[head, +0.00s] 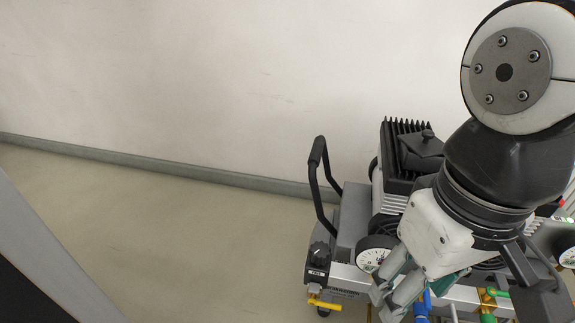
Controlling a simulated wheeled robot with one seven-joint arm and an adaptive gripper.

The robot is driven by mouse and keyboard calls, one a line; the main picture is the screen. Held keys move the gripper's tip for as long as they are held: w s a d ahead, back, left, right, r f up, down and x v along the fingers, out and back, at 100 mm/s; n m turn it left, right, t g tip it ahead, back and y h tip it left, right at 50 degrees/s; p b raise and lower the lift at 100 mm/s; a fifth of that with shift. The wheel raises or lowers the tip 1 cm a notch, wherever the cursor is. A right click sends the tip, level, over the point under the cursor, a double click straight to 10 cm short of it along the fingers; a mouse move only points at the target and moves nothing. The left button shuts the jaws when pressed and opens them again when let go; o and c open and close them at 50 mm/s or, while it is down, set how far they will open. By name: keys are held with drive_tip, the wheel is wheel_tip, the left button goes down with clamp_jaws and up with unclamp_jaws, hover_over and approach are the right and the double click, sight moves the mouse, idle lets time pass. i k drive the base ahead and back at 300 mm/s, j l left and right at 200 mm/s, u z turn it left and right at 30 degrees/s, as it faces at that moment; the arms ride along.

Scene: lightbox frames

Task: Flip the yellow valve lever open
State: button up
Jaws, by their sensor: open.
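A small yellow lever (323,302) shows at the lower left of the compressor-like machine, below a black knob block (319,262). Another yellow fitting (495,292) sits at the lower right beside green parts; I cannot tell which of the two is the valve lever. My gripper (392,306) reaches down in front of the machine, to the right of the left yellow lever and apart from it in the picture. Its fingers are open and partly cut off by the bottom edge. My arm hides much of the machine's middle and right.
The machine has a black handle (314,185), a finned black motor (400,150) and a round gauge (374,254). A blue fitting (422,303) is beside my gripper. A white wall (180,90) stands behind. The floor (190,240) to the left is clear.

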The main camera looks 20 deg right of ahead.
sight(311, 302)
drive_tip(key=i+j+z, duration=0.1)
drive_tip(key=j+z, duration=0.2)
drive_tip(key=z, duration=0.2)
drive_tip(key=j+z, duration=0.35)
drive_tip(key=z, duration=0.15)
drive_tip(key=j+z, duration=0.5)
drive_tip(key=k+u, duration=0.25)
drive_tip(key=k, duration=0.55)
drive_tip(key=k+u, duration=0.25)
drive_tip(key=k, duration=0.55)
